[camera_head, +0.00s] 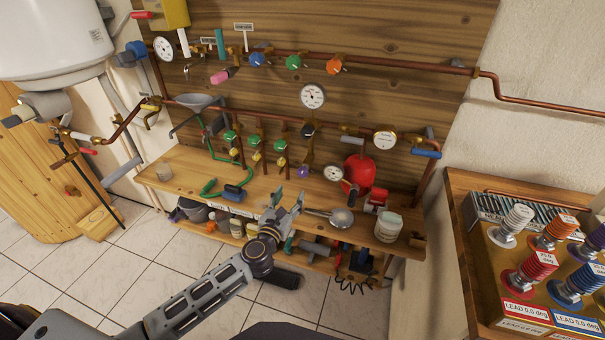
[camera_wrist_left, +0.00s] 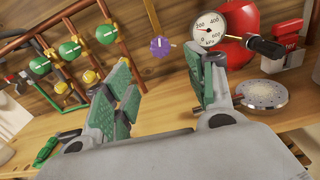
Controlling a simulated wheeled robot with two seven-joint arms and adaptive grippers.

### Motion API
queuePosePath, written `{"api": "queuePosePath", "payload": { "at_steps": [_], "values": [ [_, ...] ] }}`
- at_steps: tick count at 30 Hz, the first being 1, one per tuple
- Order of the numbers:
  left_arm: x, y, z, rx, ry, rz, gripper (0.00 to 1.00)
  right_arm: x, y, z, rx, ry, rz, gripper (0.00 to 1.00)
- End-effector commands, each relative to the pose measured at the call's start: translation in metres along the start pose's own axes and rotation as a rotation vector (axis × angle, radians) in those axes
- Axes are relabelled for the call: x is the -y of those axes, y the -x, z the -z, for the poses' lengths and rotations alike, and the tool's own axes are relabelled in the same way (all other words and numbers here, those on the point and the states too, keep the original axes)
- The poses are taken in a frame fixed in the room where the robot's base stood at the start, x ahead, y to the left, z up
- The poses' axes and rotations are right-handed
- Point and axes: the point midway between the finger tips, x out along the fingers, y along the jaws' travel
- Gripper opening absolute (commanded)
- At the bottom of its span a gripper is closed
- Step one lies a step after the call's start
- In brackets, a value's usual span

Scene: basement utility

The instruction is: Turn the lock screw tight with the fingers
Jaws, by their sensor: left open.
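No part is labelled as the lock screw. A small purple knob (camera_head: 302,172) sits at the lower end of a vertical fitting on the wooden panel, and I cannot tell for sure if it is the lock screw. In the left wrist view the purple knob (camera_wrist_left: 160,46) has a pale mark and shows beyond the gap between the fingers. My left gripper (camera_head: 287,202) is open and empty, below and a little left of the knob, over the shelf. Its green-padded fingers (camera_wrist_left: 165,85) stand wide apart and do not touch the knob. My right gripper is not in view.
A pressure gauge (camera_head: 333,173) and a red tank (camera_head: 358,172) stand right of the knob. A round metal-topped object (camera_head: 341,217) and a jar (camera_head: 388,227) are on the wooden shelf (camera_head: 160,178). Green valve knobs (camera_head: 254,142) and copper pipes are to the left.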

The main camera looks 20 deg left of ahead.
Motion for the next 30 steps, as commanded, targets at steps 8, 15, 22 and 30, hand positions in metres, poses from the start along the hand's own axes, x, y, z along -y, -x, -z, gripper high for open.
{"api": "queuePosePath", "payload": {
  "at_steps": [8,15,22,30],
  "values": [
    [0.0,-0.013,0.0,0.001,-0.001,0.0,0.56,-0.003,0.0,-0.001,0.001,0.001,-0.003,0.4],
    [0.0,-0.029,-0.001,0.002,-0.001,0.001,0.56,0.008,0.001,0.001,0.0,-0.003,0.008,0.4],
    [0.0,-0.046,0.0,0.001,-0.001,0.0,0.56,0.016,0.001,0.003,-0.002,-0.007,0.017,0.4],
    [0.0,-0.066,0.0,0.001,-0.002,0.0,0.56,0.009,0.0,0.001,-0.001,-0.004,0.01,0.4]
  ]
}}
